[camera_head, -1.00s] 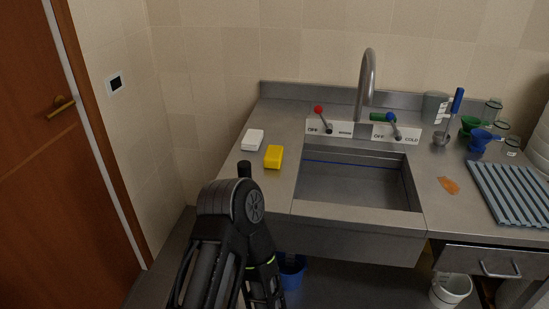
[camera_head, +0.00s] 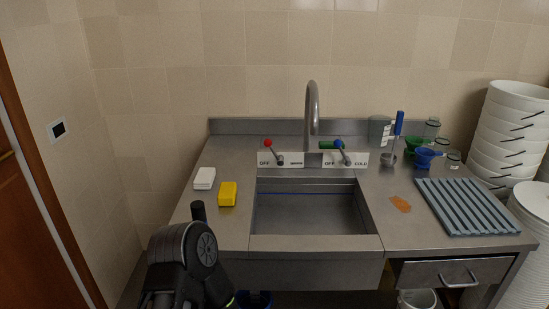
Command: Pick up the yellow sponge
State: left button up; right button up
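The yellow sponge (camera_head: 228,194) lies on the steel counter to the left of the sink, close to the sink's left edge. A white block (camera_head: 204,178), like a sponge or soap, lies just behind it and to the left, apart from it. One of my arms shows at the lower left, in front of the counter and below the sponge. Its gripper fingers cannot be made out. Nothing touches the sponge. My other gripper is out of the picture.
The sink basin (camera_head: 308,210) has a tall faucet (camera_head: 312,110) with red and blue lever taps behind it. A ribbed grey mat (camera_head: 467,206), an orange stain (camera_head: 401,204), cups and funnels are on the right. Stacked white buckets (camera_head: 508,135) stand far right. The counter's left part is mostly clear.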

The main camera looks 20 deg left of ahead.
aim_at(226, 194)
jog(key=u, duration=0.5)
jog(key=i+l+u, duration=0.1)
jog(key=u, duration=0.4)
jog(key=l+u, duration=0.15)
jog(key=u, duration=0.35)
jog(key=l+u, duration=0.1)
jog(key=u, duration=0.4)
jog(key=l+u, duration=0.15)
jog(key=u, duration=0.35)
